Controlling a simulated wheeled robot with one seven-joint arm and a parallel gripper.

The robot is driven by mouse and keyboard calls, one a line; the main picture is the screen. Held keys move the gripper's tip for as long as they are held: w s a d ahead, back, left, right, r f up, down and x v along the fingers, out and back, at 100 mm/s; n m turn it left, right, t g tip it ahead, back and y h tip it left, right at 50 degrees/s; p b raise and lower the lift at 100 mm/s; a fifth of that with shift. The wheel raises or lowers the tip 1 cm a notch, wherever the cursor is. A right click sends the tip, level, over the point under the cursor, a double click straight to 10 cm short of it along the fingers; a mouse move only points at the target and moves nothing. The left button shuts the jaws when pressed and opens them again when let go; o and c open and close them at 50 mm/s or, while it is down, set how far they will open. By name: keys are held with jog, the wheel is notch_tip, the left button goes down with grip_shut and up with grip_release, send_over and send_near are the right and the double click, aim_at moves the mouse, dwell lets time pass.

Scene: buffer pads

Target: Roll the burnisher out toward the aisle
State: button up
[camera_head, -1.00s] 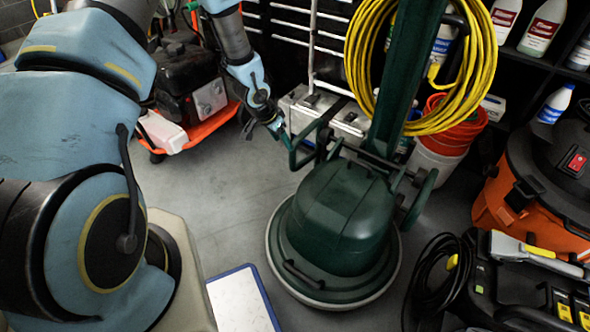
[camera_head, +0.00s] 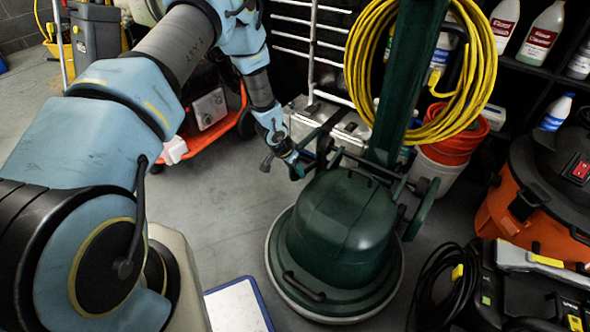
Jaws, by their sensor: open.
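The burnisher is a dark green floor machine with a domed motor housing (camera_head: 343,222) on a round base with a pale rim. Its green handle column rises to the top of the view, with a yellow cable (camera_head: 362,75) coiled around it. It stands upright on the grey floor. My gripper (camera_head: 300,172) is at the left of the burnisher, beside its rear frame and wheels. It is open. From this view I cannot tell whether its fingers touch the frame.
A silver case (camera_head: 325,122) stands behind the burnisher. An orange bucket (camera_head: 452,140) and an orange vacuum (camera_head: 530,200) crowd its right, with a black machine (camera_head: 530,290) in front of them. A blue-edged white pad (camera_head: 240,306) lies at front left. Open floor (camera_head: 225,205) lies to the left.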

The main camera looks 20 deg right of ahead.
grip_shut()
dwell(0.4)
dwell(1.0)
